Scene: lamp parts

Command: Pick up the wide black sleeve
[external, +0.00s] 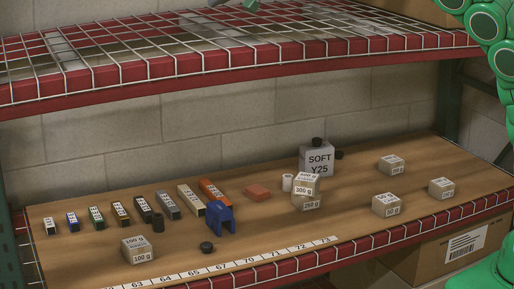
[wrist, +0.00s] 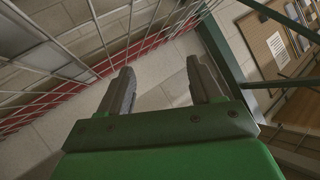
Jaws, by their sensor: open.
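Several small black round pieces are on the wooden shelf in the external view, and I cannot tell for certain which is the wide black sleeve. A short, wide black piece (external: 207,247) lies near the front edge, in front of the blue bracket (external: 220,217). A taller black cylinder (external: 158,222) stands by the row of blocks. Another black piece (external: 317,141) sits on the grey SOFT box (external: 316,160), and one more (external: 339,155) is just right of it. My gripper (wrist: 163,82) is open and empty in the wrist view, with wall behind it and no sleeve between its fingers.
A red-edged wire shelf (external: 240,50) hangs above the wooden shelf. Labelled weight blocks (external: 138,249) stand front left, stacked in the middle (external: 306,190) and at right (external: 386,205). A numbered strip (external: 220,264) runs along the front. The board right of the stacked blocks has free room.

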